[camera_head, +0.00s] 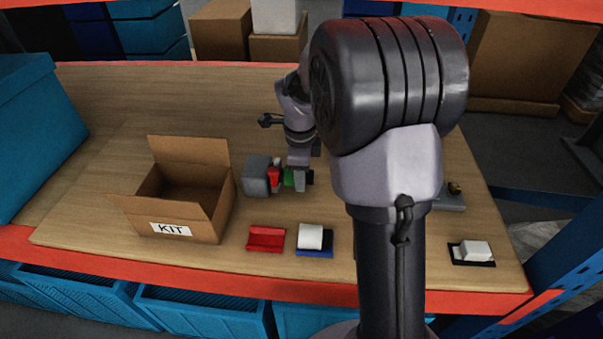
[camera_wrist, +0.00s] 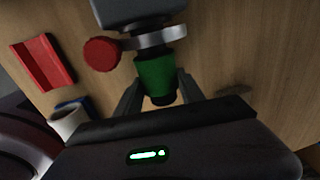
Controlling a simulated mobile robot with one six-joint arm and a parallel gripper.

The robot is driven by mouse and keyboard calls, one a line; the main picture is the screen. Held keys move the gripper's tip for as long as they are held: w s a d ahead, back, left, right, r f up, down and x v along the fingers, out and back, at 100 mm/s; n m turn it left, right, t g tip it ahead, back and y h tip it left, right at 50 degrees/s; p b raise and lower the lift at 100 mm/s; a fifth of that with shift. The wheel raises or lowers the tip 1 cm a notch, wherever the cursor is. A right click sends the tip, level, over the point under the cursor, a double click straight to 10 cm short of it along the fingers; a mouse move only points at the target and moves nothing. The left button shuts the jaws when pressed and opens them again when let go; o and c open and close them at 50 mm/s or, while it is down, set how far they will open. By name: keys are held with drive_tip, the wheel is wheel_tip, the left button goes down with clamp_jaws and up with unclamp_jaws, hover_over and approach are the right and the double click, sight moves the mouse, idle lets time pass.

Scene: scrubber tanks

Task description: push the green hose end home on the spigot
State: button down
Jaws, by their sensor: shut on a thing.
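The green hose end (camera_wrist: 156,74) is between the fingers of my gripper (camera_wrist: 160,92), and the gripper is shut on it. In the head view the green hose end (camera_head: 289,177) shows as a small patch beside my gripper (camera_head: 300,180). Its far end meets a pale metal ring (camera_wrist: 160,37) in front of a grey block (camera_wrist: 138,10); the block also shows in the head view (camera_head: 256,176). A red round knob (camera_wrist: 102,54) sits at the left of the ring. The spigot itself is hidden, so I cannot tell how deep the hose end sits.
An open cardboard box marked KIT (camera_head: 172,230) stands left of the block. A red holder (camera_head: 266,239) and a white roll on a blue base (camera_head: 313,238) lie in front. A white block on a black tray (camera_head: 472,251) is at right. Bare wood lies between them.

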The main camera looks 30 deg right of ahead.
sight(288, 173)
drive_tip(key=shift+w+a+b, duration=0.25)
drive_tip(key=shift+w+a, duration=0.2)
drive_tip(key=shift+a, duration=0.25)
drive_tip(key=shift+w+a+b, duration=0.2)
drive_tip(key=shift+w+a, duration=0.25)
drive_tip(key=shift+a, duration=0.2)
idle(2.2)
drive_tip(key=c, duration=0.6)
unclamp_jaws()
drive_tip(key=shift+c, duration=0.2)
